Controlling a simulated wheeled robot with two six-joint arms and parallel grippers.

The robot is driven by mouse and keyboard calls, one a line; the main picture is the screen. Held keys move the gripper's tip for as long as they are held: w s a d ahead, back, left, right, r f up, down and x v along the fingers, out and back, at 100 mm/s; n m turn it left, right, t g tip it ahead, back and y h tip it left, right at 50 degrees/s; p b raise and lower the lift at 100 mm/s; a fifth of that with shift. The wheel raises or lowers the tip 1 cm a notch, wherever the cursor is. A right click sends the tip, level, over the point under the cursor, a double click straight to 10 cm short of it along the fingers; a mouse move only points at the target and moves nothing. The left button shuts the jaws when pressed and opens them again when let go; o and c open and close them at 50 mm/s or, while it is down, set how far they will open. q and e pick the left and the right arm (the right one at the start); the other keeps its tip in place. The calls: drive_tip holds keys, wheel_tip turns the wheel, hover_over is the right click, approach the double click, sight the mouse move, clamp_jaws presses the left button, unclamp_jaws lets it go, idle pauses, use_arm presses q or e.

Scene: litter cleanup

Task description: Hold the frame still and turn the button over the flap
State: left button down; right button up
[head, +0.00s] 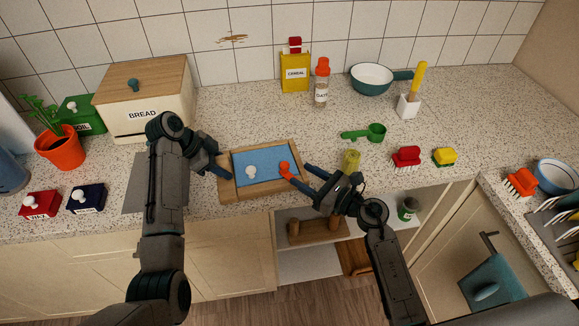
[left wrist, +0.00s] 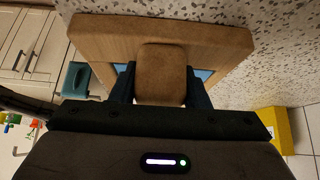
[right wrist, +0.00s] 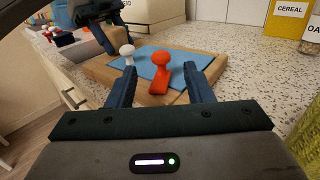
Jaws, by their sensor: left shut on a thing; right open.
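A wooden frame (head: 258,190) with a blue flap (head: 262,165) lies on the counter near its front edge. A white knob (head: 251,172) stands on the flap. The red button (head: 285,169) is at the frame's right side; in the right wrist view the red button (right wrist: 161,75) has a round knob and a tab pointing toward me. My left gripper (head: 227,171) is shut on the frame's left part, a wooden block (left wrist: 162,72) between its fingers in the left wrist view. My right gripper (head: 298,178) is open, its fingers on either side of the red button, apart from it.
A bread box (head: 145,110), a potted plant (head: 60,147) and red and navy lidded boxes (head: 87,198) stand left. A green scoop (head: 367,133), red brush (head: 406,157) and yellow brush (head: 445,156) lie right. An open shelf (head: 308,262) is below the counter.

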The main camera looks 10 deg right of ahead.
sight(288, 167)
use_arm(q)
drive_tip(key=shift+f, duration=0.15)
use_arm(e)
drive_tip(key=x, duration=0.5)
drive_tip(key=shift+w+a, duration=0.25)
drive_tip(key=shift+w, duration=0.05)
drive_tip(key=c, duration=1)
drive_tip(key=m+t+h, duration=0.2)
drive_tip(key=h, duration=0.1)
drive_tip(key=shift+m, duration=0.3)
drive_tip(key=shift+d+m+t+h, duration=0.2)
drive_tip(key=shift+m+t+h, duration=0.4)
drive_tip(key=shift+h, duration=0.5)
drive_tip(key=shift+d+m+t+h, duration=0.15)
drive_tip(key=shift+m+t+h, duration=0.25)
drive_tip(key=shift+m+h, duration=0.55)
use_arm(q)
drive_tip(key=shift+a, duration=0.1)
use_arm(e)
drive_tip(key=o, duration=1)
